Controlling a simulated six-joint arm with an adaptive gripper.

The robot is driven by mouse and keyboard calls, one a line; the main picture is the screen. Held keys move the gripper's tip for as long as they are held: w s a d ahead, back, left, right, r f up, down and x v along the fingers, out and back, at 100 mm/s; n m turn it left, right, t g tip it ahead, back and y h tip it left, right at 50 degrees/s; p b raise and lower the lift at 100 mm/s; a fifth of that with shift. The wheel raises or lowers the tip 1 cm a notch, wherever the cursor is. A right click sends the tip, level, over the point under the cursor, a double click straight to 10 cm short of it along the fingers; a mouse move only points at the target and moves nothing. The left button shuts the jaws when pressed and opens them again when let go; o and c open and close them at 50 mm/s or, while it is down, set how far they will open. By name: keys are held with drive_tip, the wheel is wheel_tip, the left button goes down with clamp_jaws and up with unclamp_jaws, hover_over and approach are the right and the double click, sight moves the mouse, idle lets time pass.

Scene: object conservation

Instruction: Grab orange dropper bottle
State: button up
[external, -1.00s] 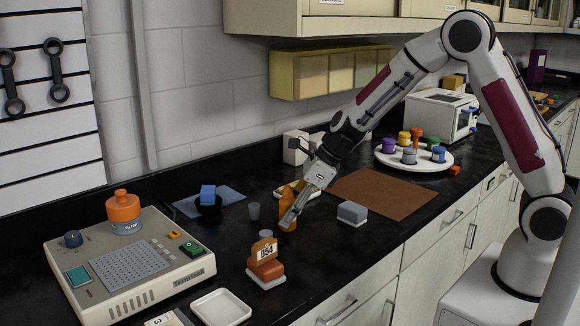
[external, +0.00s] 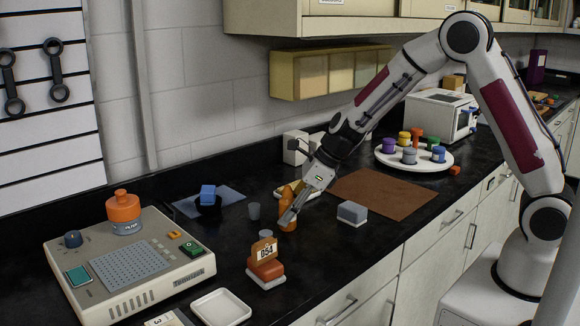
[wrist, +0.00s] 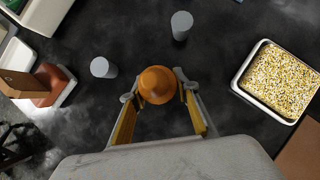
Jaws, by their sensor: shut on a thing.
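The orange dropper bottle (external: 287,213) stands upright on the black counter. Its round orange top (wrist: 158,84) shows from above in the wrist view. My gripper (external: 289,217) reaches down to it from the upper right, and its fingers (wrist: 155,90) sit on either side of the bottle, shut on it. The lower part of the bottle is hidden in the wrist view.
Two small grey cups (wrist: 181,25) (wrist: 103,67) stand close to the bottle. A tray of yellow grains (wrist: 281,80) lies to the right in the wrist view.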

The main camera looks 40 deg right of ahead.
drive_tip(key=shift+r, duration=0.15)
drive_tip(key=shift+r, duration=4.85)
